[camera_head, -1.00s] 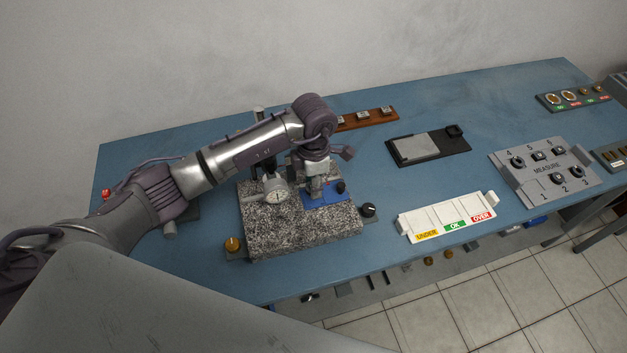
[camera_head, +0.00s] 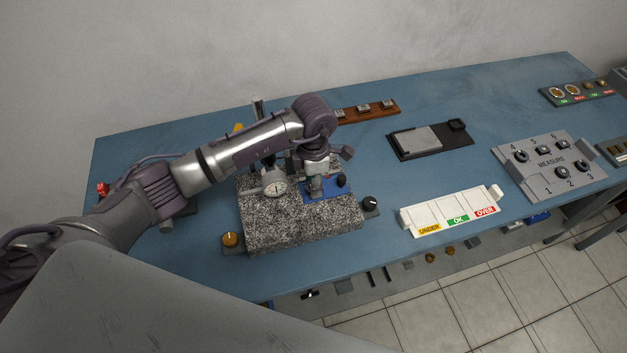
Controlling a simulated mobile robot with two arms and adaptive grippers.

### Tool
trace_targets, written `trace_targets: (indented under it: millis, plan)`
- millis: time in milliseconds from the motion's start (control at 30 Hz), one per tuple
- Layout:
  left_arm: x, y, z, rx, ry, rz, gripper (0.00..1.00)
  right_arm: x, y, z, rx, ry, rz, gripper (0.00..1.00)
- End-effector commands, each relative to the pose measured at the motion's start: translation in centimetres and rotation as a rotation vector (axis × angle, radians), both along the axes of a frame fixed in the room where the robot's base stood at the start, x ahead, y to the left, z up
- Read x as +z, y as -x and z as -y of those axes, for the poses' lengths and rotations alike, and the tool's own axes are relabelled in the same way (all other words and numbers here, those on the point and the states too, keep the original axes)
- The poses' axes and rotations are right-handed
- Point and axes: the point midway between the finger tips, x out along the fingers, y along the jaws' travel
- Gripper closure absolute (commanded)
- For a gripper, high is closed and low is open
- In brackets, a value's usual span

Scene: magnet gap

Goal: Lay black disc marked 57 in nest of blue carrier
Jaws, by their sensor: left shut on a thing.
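The blue carrier (camera_head: 334,192) lies on the speckled granite block (camera_head: 300,222), with a black knob at its right end. My left gripper (camera_head: 317,190) points down over the carrier's left part. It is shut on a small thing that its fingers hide. I cannot see a black disc there or read the mark 57, and the carrier's nest is hidden by the gripper. Several dark round pieces sit in the numbered grey MEASURE holder (camera_head: 543,176) at the right; no marks on them are readable. My right gripper is not in view.
A dial gauge (camera_head: 274,187) stands close left of my gripper. A black knob (camera_head: 370,203) and an orange knob (camera_head: 230,239) flank the block. A white UNDER/OK/OVER tray (camera_head: 451,213), a black plate (camera_head: 429,140) and a brown rack (camera_head: 366,111) stand on the blue table (camera_head: 400,182).

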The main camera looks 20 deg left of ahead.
Motion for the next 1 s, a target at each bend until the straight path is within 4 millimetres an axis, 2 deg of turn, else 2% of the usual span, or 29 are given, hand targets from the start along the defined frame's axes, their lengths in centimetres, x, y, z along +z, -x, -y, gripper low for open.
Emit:
trace_targets:
  millis: [633,667,800,1000]
  plan:
    - [-0.39,0.00,0.00,0.000,0.000,0.000,0.91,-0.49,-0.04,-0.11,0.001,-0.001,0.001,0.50]
    - [-0.34,0.00,0.01,0.000,0.001,0.001,0.55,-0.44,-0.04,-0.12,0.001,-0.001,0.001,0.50]
    - [-0.34,0.00,0.00,0.000,0.000,0.000,0.32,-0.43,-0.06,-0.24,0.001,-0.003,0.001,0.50]
    - [-0.35,0.00,0.00,0.000,0.000,0.000,0.31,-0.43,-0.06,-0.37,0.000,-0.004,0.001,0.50]
